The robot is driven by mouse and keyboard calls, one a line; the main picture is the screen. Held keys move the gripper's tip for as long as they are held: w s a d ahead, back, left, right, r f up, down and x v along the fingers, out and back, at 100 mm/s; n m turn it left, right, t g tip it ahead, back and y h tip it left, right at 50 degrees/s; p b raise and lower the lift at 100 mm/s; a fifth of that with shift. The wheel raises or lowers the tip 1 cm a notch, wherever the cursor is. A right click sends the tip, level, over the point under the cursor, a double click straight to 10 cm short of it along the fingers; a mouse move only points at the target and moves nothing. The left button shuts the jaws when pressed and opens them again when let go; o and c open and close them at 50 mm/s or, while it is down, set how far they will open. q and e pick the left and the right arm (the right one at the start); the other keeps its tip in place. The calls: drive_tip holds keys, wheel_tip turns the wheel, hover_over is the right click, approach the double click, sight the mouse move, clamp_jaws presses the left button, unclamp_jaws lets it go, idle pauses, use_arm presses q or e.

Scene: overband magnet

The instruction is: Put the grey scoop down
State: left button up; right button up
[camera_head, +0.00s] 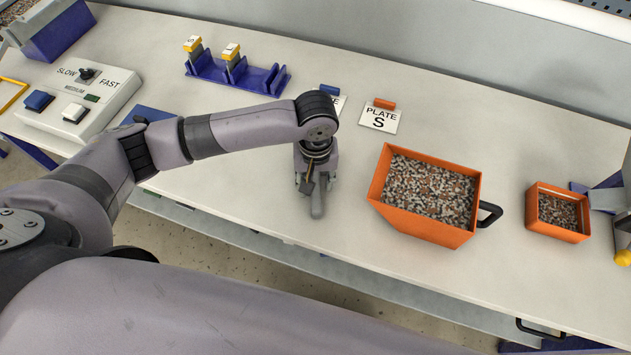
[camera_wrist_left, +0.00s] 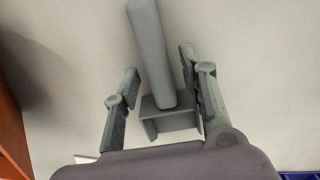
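The grey scoop (camera_wrist_left: 151,50) is under my left gripper, with its long handle pointing away and its box-like body (camera_wrist_left: 170,120) nearer the wrist. In the head view the rounded end of the scoop's handle (camera_head: 317,205) shows below my left gripper (camera_head: 316,185), over the table's front part. My left gripper is open. Its two fingers (camera_wrist_left: 160,75) stand on either side of the scoop, with a gap visible on the right side of the handle. The scoop appears to lie on the table; the contact is partly hidden. My right gripper is not in view.
A large orange bin (camera_head: 383,172) of mixed scrap stands right of the gripper, a small orange bin (camera_head: 540,228) farther right. A speed control box (camera_head: 110,95) is at left. The table's front edge is close.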

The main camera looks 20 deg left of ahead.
use_arm(q)
wheel_tip(320, 180, up, 12)
drive_tip(key=shift+f, duration=0.25)
idle(0.3)
